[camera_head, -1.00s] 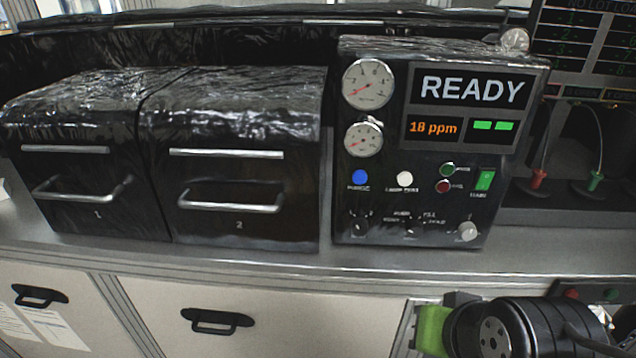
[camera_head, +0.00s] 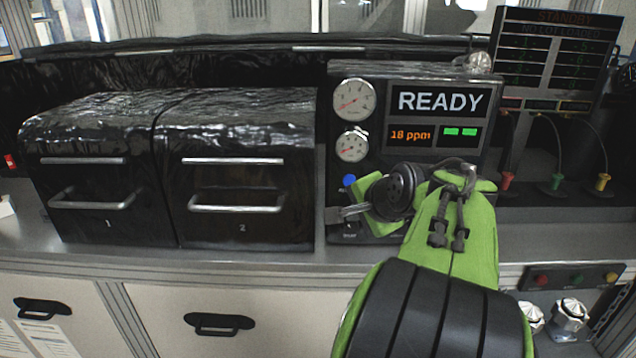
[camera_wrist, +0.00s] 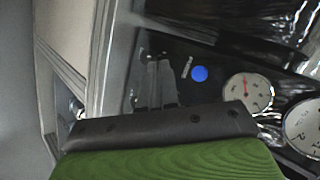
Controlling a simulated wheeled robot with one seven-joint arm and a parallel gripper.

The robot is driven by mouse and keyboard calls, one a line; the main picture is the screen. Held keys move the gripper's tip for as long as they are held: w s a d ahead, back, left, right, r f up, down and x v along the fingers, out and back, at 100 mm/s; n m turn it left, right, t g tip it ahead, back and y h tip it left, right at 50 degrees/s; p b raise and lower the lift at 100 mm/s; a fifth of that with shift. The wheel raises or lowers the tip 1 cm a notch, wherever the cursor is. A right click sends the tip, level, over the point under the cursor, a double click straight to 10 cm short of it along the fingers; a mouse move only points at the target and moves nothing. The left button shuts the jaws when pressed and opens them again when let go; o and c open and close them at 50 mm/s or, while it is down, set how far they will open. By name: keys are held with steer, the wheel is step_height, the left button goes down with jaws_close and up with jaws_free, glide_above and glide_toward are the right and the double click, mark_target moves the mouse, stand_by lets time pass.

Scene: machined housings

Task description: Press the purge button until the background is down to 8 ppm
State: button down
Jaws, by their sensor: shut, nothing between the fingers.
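The blue purge button (camera_head: 349,181) is on the lower left of the black control panel (camera_head: 333,115), below two round gauges. It also shows in the wrist view (camera_wrist: 199,74). The panel's display (camera_head: 410,135) reads 18 ppm in orange, under the word READY (camera_head: 441,101). My gripper (camera_head: 338,214) is shut and empty in front of the panel's lower left, just below the blue button in the head view. In the wrist view its fingers (camera_wrist: 155,85) are together, left of the button. I cannot tell whether they touch the panel. My arm hides the other buttons and knobs.
Two black units with bar handles, numbered 1 (camera_head: 90,200) and 2 (camera_head: 238,203), stand left of the panel on the metal counter. A standby screen (camera_head: 545,60) and coloured connectors (camera_head: 556,181) are at the right. White drawers (camera_head: 270,300) lie below the counter.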

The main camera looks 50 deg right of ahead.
mark_target(349, 180)
steer(key=shift+s, duration=0.1)
steer(key=shift+d, duration=0.1)
steer(key=w+d+p, duration=0.4)
steer(key=w+d, duration=0.2)
steer(key=shift+d, duration=0.25)
stand_by(0.4)
stand_by(1.5)
steer(key=shift+w+d+p, duration=0.25)
steer(key=shift+d+p, duration=0.1)
